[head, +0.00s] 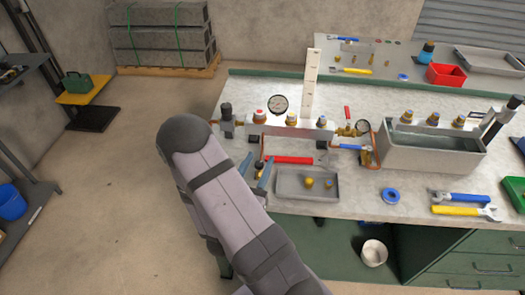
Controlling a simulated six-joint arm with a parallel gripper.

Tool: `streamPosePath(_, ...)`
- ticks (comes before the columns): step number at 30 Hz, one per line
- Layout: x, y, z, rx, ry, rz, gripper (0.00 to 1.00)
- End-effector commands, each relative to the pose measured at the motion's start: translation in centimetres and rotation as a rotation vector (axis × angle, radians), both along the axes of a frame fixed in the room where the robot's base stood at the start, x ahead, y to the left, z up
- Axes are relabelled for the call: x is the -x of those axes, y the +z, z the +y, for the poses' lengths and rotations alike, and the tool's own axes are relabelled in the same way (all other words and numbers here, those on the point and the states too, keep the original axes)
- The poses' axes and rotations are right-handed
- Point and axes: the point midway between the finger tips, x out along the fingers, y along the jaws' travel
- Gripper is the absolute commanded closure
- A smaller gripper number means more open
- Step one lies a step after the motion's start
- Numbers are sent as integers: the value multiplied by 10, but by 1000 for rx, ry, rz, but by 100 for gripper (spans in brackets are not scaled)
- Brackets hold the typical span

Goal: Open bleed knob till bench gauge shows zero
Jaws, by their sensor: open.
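A round white-faced gauge (278,104) stands up behind the left manifold; its needle is too small to read. A second gauge (362,128) sits at that manifold's right end. Along the manifold (306,132) are a red-topped knob (260,117) and brass knobs (292,118); I cannot tell which is the bleed knob. My grey arm crosses the bench's front left and hides part of it. My gripper (256,172) shows only as two blue-grey fingers beside the arm, apart and seemingly empty, in front of the manifold's left end.
A red-handled tool (288,160) lies before the manifold. A grey tray (305,187) with brass pieces is nearer the front edge. A grey trough (432,152), blue tape roll (390,195) and wrenches (465,210) fill the right side.

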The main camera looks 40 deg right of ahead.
Motion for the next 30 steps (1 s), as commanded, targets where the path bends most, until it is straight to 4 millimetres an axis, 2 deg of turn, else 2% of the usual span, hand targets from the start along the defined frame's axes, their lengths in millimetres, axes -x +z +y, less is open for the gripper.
streamPosePath(6,9,-18,14,-31,83,4,58)
streamPosePath(14,8,-20,13,-37,92,2,58)
streamPosePath(20,0,-18,2,-37,88,0,58)
streamPosePath(30,-24,-18,-30,-36,88,0,58)
